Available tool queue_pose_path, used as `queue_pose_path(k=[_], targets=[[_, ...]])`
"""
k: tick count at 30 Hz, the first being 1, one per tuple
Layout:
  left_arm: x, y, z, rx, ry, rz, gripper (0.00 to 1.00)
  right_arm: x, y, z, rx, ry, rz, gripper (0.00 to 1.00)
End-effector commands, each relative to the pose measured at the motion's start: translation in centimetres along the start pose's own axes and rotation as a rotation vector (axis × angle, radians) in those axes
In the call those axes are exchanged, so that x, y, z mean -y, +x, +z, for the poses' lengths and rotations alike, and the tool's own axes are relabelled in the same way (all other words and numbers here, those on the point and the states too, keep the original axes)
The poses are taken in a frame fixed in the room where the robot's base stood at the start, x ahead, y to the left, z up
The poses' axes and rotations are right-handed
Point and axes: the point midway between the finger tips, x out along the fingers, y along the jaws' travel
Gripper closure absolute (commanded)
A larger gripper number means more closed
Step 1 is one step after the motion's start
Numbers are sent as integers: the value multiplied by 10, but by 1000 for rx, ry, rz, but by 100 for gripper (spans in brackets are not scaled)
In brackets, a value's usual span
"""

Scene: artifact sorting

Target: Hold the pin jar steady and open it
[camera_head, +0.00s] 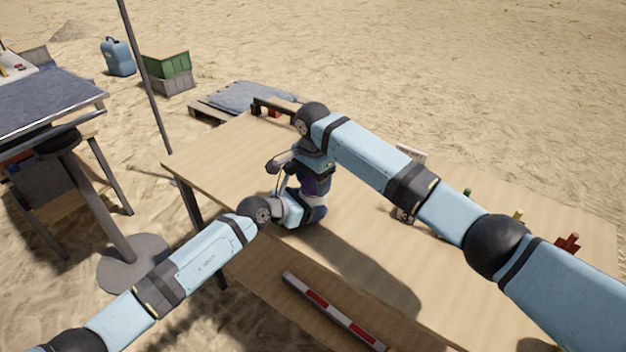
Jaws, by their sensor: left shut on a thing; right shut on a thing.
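The pin jar (310,187) is mostly hidden between my two hands; only a small dark purple patch of it shows, over the near left part of the wooden table (225,165). My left gripper (306,203) comes in low from the left and is shut on the jar's lower part. My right gripper (314,173) reaches down from above and is shut at the jar's top, where the lid is hidden. I cannot tell whether the lid is apart from the jar.
A red and white striped bar (333,312) lies along the table's near side. Small coloured pieces, one yellow (518,215) and one red (567,243), stand at the right behind my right arm. A dark tray-like thing (276,106) is at the far left corner.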

Motion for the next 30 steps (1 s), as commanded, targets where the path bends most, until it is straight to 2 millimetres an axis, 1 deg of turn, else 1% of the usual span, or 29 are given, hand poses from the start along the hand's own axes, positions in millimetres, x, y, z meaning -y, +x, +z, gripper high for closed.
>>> queue_pose_path(k=[7, 8, 9, 10, 11, 20, 23, 30], targets=[[0, 0, 0, -1, 0, 1, 93, 0, 0, 0, 0, -1, 1, 66], [0, 0, 0, -1, 0, 1, 93, 0, 0, 0, 0, -1, 1, 31], [0, 0, 0, -1, 0, 1, 93, 0, 0, 0, 0, -1, 1, 22], [0, 0, 0, -1, 0, 1, 93, 0, 0, 0, 0, -1, 1, 15], [0, 0, 0, -1, 0, 1, 93, 0, 0, 0, 0, -1, 1, 12], [0, 0, 0, -1, 0, 1, 93, 0, -2, 0, 0, 0, 0, 12], [0, 0, 0, -1, 0, 0, 93, 0, -10, 0, 0, 0, 0, 12], [0, 0, 0, -1, 0, 0, 93, 0, -41, 0, 1, 0, 0, 12]])
